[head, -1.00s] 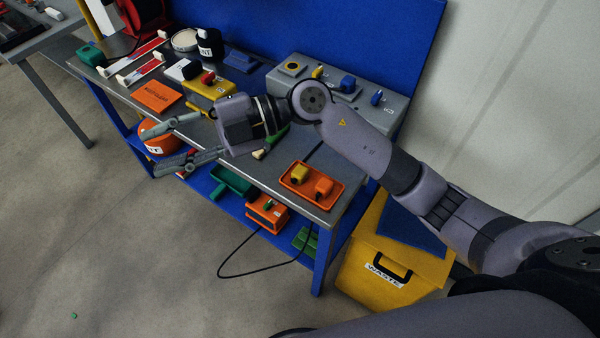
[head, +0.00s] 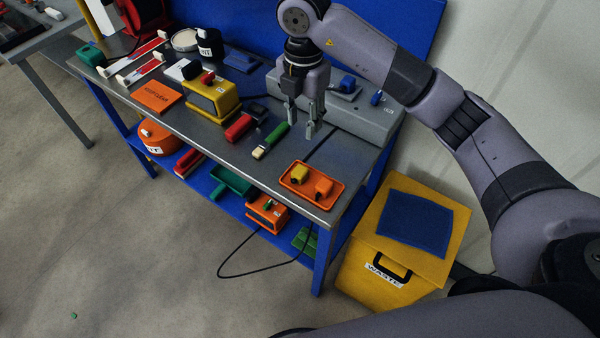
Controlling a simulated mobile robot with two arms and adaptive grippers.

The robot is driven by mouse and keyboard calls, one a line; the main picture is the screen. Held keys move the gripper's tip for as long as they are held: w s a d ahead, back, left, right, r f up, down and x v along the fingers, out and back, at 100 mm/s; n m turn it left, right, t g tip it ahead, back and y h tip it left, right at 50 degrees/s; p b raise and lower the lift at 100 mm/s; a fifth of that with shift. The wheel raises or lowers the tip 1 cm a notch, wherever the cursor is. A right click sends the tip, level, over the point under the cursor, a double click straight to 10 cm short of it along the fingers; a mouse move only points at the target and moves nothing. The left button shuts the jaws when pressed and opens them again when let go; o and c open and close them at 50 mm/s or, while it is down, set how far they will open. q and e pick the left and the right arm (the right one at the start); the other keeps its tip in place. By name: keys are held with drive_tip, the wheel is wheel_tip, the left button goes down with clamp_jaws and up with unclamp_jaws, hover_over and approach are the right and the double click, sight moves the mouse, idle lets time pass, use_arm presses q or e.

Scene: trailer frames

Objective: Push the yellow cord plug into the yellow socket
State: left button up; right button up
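A small yellow block with a dark end, which looks like the yellow plug (head: 299,174), lies in the orange tray (head: 292,186) near the table's front right corner. No cord is clear on it. An orange block (head: 323,187) lies beside it. The grey socket box (head: 362,116) stands at the back right of the table; its yellow socket is hidden behind my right gripper. My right gripper (head: 302,127) points down in front of the box, behind and apart from the tray, with its fingers apart and nothing visible between them. My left gripper is out of view.
A blue socket (head: 347,83) and a blue switch (head: 376,98) sit on the grey box. A green-handled tool (head: 276,136), a red item (head: 238,128) and a yellow device (head: 213,98) lie left of my gripper. A yellow waste bin (head: 428,255) stands right of the table.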

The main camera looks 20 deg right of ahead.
drive_tip(key=p, duration=0.3)
hover_over(300, 170)
drive_tip(key=f, duration=1.1)
drive_tip(key=shift+w+d+f, duration=0.1)
drive_tip(key=shift+d+f, duration=0.05)
drive_tip(key=shift+d, duration=0.15)
drive_tip(key=shift+f, duration=0.5)
drive_tip(key=shift+a+f+p, duration=0.1)
drive_tip(key=shift+p, duration=0.2)
drive_tip(key=f, duration=0.1)
drive_tip(key=f+p, duration=0.1)
drive_tip(key=f, duration=0.1)
drive_tip(key=f+p, duration=0.1)
drive_tip(key=shift+a+f, duration=0.2)
drive_tip(key=shift+a, duration=0.05)
drive_tip(key=shift+f, duration=0.3)
